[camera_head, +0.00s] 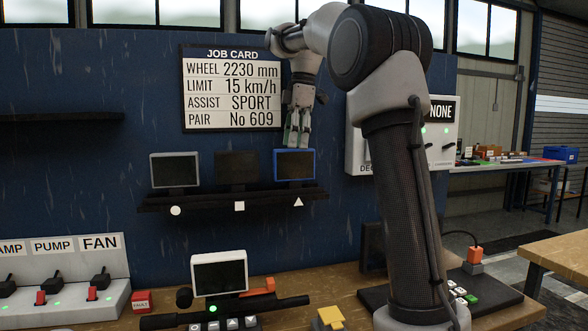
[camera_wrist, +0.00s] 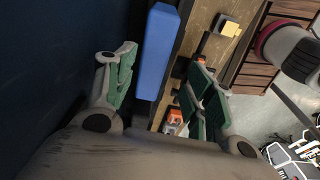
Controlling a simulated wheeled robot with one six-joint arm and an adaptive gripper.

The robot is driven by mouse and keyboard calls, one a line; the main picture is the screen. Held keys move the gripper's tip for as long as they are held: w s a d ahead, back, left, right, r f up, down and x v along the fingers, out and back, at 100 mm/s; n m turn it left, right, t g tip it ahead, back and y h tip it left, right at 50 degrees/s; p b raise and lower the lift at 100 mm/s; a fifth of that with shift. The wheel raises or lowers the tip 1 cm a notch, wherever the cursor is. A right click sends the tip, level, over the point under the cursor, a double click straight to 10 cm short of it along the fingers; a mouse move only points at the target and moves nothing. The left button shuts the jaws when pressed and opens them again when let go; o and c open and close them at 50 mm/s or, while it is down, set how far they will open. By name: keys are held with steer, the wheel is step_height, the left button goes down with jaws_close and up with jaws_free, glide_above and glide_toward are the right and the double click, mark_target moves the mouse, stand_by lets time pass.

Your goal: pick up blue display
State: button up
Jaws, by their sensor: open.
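The blue display (camera_head: 294,166) has a blue frame and a dark screen. It stands on the dark wall shelf (camera_head: 240,199) at its right end, above a white triangle mark. My gripper (camera_head: 298,136) is just above it, pointing down, with its fingers apart. In the wrist view the display's blue top (camera_wrist: 158,52) lies between and ahead of the open green-padded fingers (camera_wrist: 160,92). I cannot tell from these views whether a finger touches it.
The job card (camera_head: 231,88) hangs on the blue wall behind my gripper. Below, the workbench holds a white display on a handlebar stand (camera_head: 219,273), a yellow block (camera_head: 330,318) and a switch panel (camera_head: 60,280). A white wall box (camera_head: 441,135) is at right.

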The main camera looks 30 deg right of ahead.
mark_target(294, 168)
steer(key=shift+w+f, duration=0.1)
steer(key=shift+w, duration=0.3)
steer(key=shift+f+n, duration=0.25)
steer(key=shift+n, duration=0.05)
steer(key=shift+w+f, duration=0.1)
steer(key=shift+f, duration=3.5)
steer(key=shift+f, duration=0.25)
steer(key=shift+c, duration=0.4)
jaws_close()
